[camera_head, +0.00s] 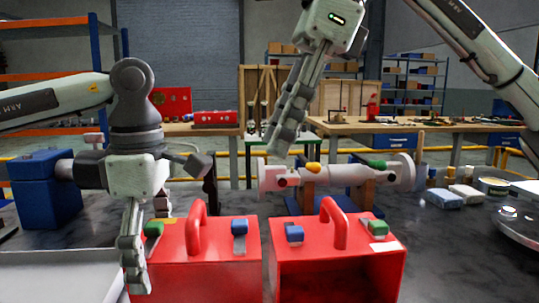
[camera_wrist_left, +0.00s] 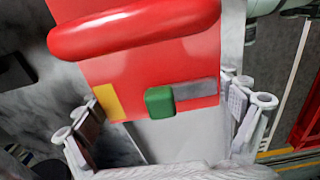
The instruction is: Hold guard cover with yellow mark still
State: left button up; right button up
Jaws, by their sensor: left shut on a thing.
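The guard cover with the yellow mark (camera_head: 205,275) is a red box with a red arched handle, a green block and a blue block on top. It stands at the lower left of centre in the head view. My left gripper (camera_head: 147,240) is at its left end, shut on it. In the left wrist view, the cover (camera_wrist_left: 150,68) with its yellow patch (camera_wrist_left: 107,102) and green block (camera_wrist_left: 160,101) lies between the fingers. My right gripper (camera_head: 289,115) hangs above the pump shaft, apart from the covers; its finger opening is unclear.
A second red cover (camera_head: 279,253) with an open dark front stands close on the right. Behind are a pale pump shaft (camera_head: 340,175) and a blue motor block (camera_head: 45,188). A white tray (camera_head: 60,277) is at lower left; small items lie at right.

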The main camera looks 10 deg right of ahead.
pick_arm(q)
jog(key=shift+f, duration=0.1)
dwell(0.3)
jog(key=o, duration=1.5)
jog(key=shift+w, duration=0.1)
